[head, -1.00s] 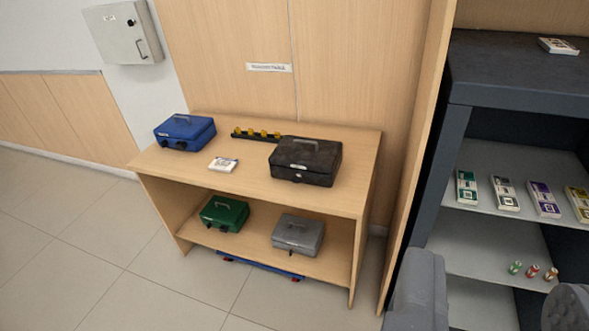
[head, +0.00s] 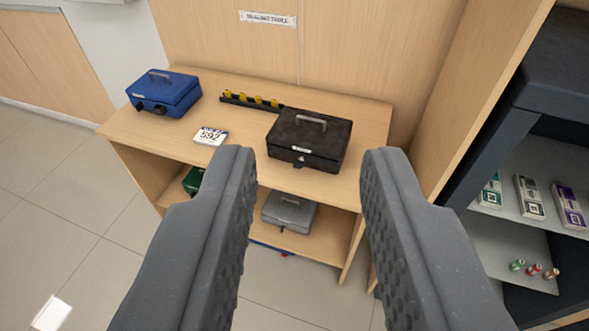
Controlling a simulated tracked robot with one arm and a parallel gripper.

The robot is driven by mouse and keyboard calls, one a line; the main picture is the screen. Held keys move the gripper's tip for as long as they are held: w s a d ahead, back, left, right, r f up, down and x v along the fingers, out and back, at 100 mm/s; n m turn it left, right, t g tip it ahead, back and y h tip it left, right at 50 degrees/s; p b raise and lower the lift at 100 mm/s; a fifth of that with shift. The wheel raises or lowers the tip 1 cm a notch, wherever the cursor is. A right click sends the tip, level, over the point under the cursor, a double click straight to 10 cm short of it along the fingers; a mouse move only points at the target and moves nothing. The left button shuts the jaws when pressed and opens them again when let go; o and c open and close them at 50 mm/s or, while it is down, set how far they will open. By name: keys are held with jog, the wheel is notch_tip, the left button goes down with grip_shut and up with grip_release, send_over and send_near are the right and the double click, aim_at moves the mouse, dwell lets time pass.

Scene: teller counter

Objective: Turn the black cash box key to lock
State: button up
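The black cash box (head: 309,141) sits closed on the right part of the wooden table top (head: 240,160), with a grey handle on its lid. Its small dark key (head: 299,163) shows at the middle of the front face, below a white label. Which way the key is turned is too small to tell. My gripper (head: 308,165) is open and empty. Its two grey fingers stand wide apart in the foreground, with the black box seen between and beyond their tips, not touched.
A blue cash box (head: 164,92) stands at the table's left. A numbered white card (head: 211,136) and a black rack with yellow pieces (head: 252,100) lie between. Grey (head: 289,212) and green (head: 193,180) boxes are on the lower shelf. A dark shelf unit (head: 530,150) stands right.

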jog(key=w+a+f+m, duration=0.25)
jog(key=w+f, duration=0.25)
jog(key=w, duration=0.5)
jog(key=w+a+f+m, duration=0.2)
jog(key=w+a+f, duration=0.15)
jog(key=w, duration=0.65)
jog(key=w+a+f+m+t, duration=0.2)
jog(key=w+f+m, duration=0.4)
jog(key=w+f, duration=0.7)
jog(key=m+h, duration=0.6)
jog(key=m, duration=0.5)
send_near(299, 164)
jog(key=shift+x, duration=0.95)
jog(key=shift+w+d+f, duration=0.15)
jog(key=shift+w+f, duration=0.1)
jog(key=shift+w, duration=0.4)
jog(key=shift+w+d+r, duration=0.15)
jog(key=shift+w+d, duration=0.15)
jog(key=shift+w, duration=0.3)
jog(key=shift+w+d, duration=0.15)
jog(key=shift+w, duration=0.6)
jog(key=shift+w+d, duration=0.25)
jog(key=shift+w, duration=0.3)
